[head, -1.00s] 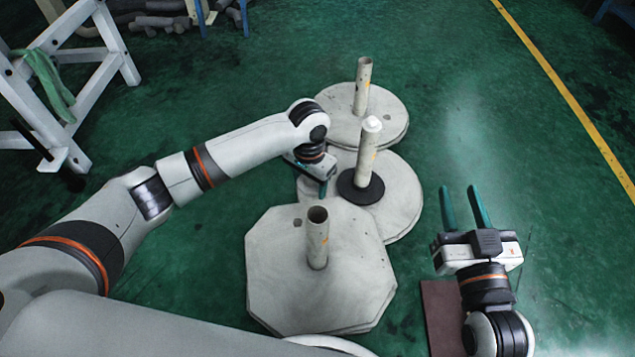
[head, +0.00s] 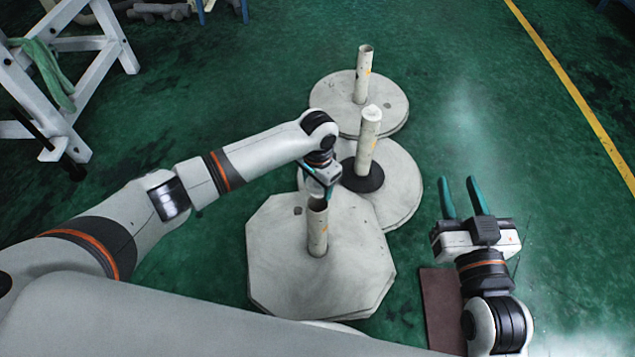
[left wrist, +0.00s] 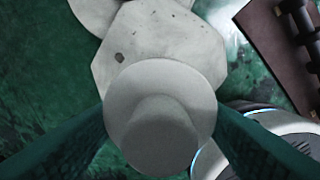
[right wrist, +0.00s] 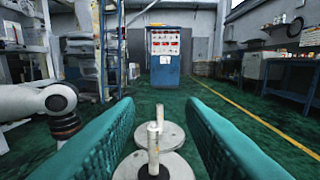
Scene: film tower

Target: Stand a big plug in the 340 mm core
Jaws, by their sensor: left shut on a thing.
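Three pale tubular cores stand upright: a front core (head: 317,236) on an octagonal slab, a middle core (head: 368,145) with a black collar at its foot and a white-filled top, and a far core (head: 363,78). I cannot tell their lengths. The core below is hidden there by the plug; contact cannot be told. My right gripper (head: 462,197) is open and empty.
The front octagonal slab (head: 275,265) and the round slabs behind it lie close together. A dark red-brown board (head: 440,310) lies under my right arm. A white trestle (head: 75,90) stands at left. Green floor is clear to the right, up to a yellow line.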

